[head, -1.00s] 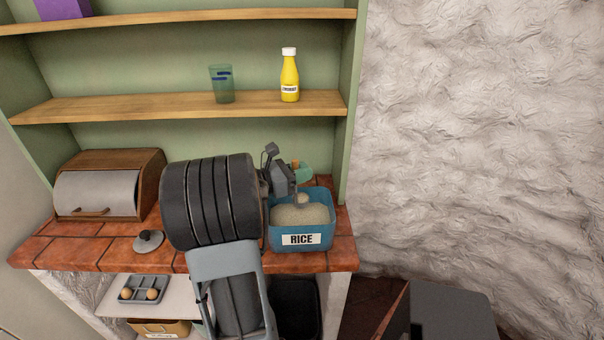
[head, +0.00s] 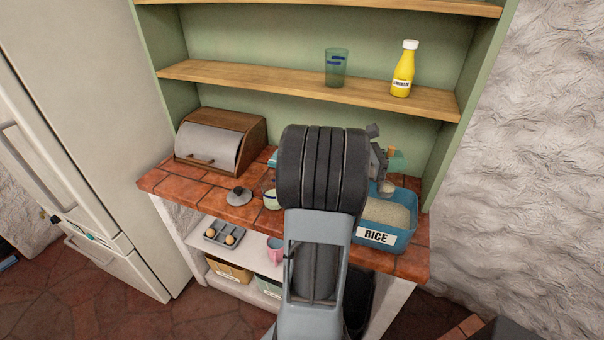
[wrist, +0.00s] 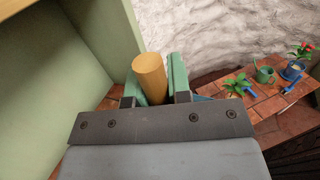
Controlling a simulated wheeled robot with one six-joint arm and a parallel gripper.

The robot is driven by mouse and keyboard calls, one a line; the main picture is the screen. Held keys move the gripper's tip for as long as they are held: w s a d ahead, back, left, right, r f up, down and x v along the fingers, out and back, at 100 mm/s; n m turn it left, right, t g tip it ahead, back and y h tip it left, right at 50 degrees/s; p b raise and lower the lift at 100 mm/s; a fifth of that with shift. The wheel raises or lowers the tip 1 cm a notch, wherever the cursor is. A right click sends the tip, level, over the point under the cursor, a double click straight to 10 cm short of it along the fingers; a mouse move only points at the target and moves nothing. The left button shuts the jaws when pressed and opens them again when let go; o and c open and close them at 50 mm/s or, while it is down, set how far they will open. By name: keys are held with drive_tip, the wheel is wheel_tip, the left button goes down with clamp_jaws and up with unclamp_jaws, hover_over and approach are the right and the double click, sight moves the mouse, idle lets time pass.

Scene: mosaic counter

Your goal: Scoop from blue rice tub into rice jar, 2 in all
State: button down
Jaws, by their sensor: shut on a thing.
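The blue rice tub (head: 398,240), with a RICE label, stands at the right end of the tiled counter and holds pale rice. My gripper (head: 393,158) is above the tub's back left part, shut on the scoop. The scoop's wooden handle (wrist: 150,75) stands between the green fingers in the wrist view. The scoop's bowl (head: 388,187) shows near the tub's back left rim and looks pale, as if it holds rice. A small pale jar (head: 270,199), likely the rice jar, stands left of my arm and is partly hidden by it. Its label is not visible.
A dark lid (head: 238,196) lies left of the jar. A bread box (head: 220,142) stands at the back left. A shelf above holds a green glass (head: 336,68) and a yellow bottle (head: 403,70). A fridge (head: 80,150) stands at left.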

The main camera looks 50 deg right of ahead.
drive_tip(key=w+a+f+n+t+h+p, duration=0.1)
drive_tip(key=w+a+n+t+p, duration=0.1)
drive_tip(key=w, duration=1)
drive_tip(key=w+a+f+n+t+h+p, duration=0.1)
drive_tip(key=w+a, duration=0.4)
drive_tip(key=w, duration=0.7)
drive_tip(key=w+a+f+n+t+h+p, duration=0.1)
drive_tip(key=w+a+n+t+h+p, duration=0.1)
drive_tip(key=w, duration=1)
drive_tip(key=shift+a+n+t+h+p, duration=0.4)
drive_tip(key=shift+a+t+h+p, duration=0.2)
drive_tip(key=shift+a+t+p, duration=0.6)
drive_tip(key=shift+f, duration=0.2)
